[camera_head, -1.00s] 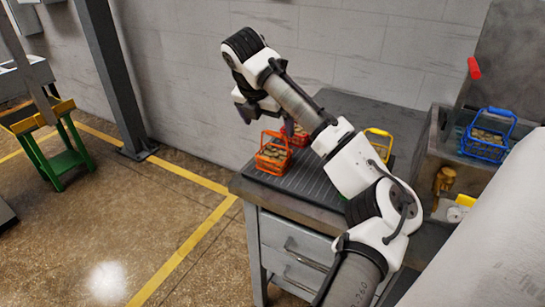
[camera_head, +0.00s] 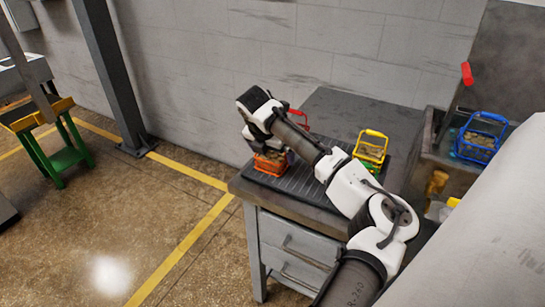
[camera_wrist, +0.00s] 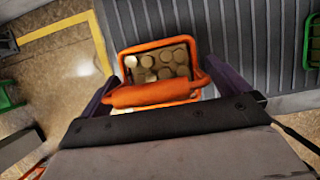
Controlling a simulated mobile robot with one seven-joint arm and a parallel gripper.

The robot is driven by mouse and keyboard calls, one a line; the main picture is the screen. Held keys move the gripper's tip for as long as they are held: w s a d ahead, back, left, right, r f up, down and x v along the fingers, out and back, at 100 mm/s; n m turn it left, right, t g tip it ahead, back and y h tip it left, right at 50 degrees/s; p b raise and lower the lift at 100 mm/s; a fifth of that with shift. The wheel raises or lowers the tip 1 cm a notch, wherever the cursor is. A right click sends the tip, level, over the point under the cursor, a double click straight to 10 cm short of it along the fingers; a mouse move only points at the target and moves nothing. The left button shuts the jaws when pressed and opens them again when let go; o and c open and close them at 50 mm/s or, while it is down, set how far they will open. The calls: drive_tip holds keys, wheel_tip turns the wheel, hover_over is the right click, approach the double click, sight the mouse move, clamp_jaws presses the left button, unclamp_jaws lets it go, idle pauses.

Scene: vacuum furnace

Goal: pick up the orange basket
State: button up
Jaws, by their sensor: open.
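The orange basket (camera_head: 268,164) stands on the ridged dark mat at the front left corner of the grey cabinet, partly hidden by my arm in the head view. In the wrist view the orange basket (camera_wrist: 160,68) holds several round tan pieces, and its thick orange handle lies across the near side. My gripper (camera_wrist: 155,90) is open, with one dark finger on each side of the basket's handle. Whether the fingers touch it I cannot tell. In the head view my gripper is above the basket, its fingers mostly hidden.
A red basket (camera_head: 299,118) stands just behind the orange one, mostly hidden. A yellow basket (camera_head: 371,148) stands to the right on the cabinet. A blue basket (camera_head: 482,138) sits at the far right. The cabinet's back top (camera_head: 350,105) is clear.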

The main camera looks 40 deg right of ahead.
drive_tip(key=shift+c, duration=0.3)
drive_tip(key=c, duration=1.2)
drive_tip(key=shift+r, duration=0.1)
drive_tip(key=shift+r, duration=0.15)
